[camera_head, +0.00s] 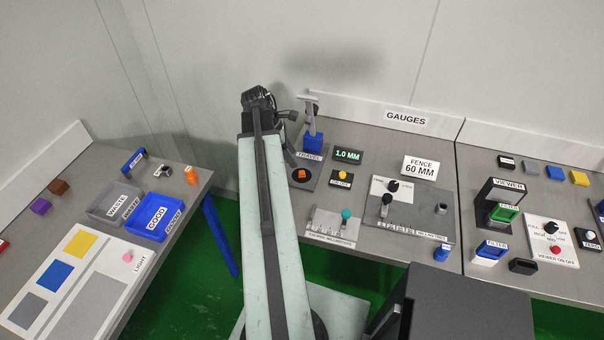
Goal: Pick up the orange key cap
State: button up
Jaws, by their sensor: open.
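A small orange block with a dark top (301,174) sits on the grey plate of the gauge labelled TRAVEL (309,155), just right of my arm. It looks like the orange key cap. A second orange piece, rounded and upright (191,175), stands near the back right corner of the left table. My gripper (288,128) is at the far end of my raised arm, beside the blue-based gauge stand and above and behind the orange block. It is open, holds nothing that I can see, and is partly hidden by my arm.
The gauge stand (312,140) rises close to my gripper. A display reading 1.0 MM (347,156) and a yellow button (342,175) are to the right. Walls stand behind.

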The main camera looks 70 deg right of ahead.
aim_at(301, 172)
jog(key=b+x, duration=0.4)
jog(key=x, duration=0.1)
jog(key=b+x, duration=0.3)
jog(key=shift+w+a+f, duration=0.15)
jog(key=shift+a, duration=0.15)
jog(key=shift+r, duration=0.2)
grip_shut()
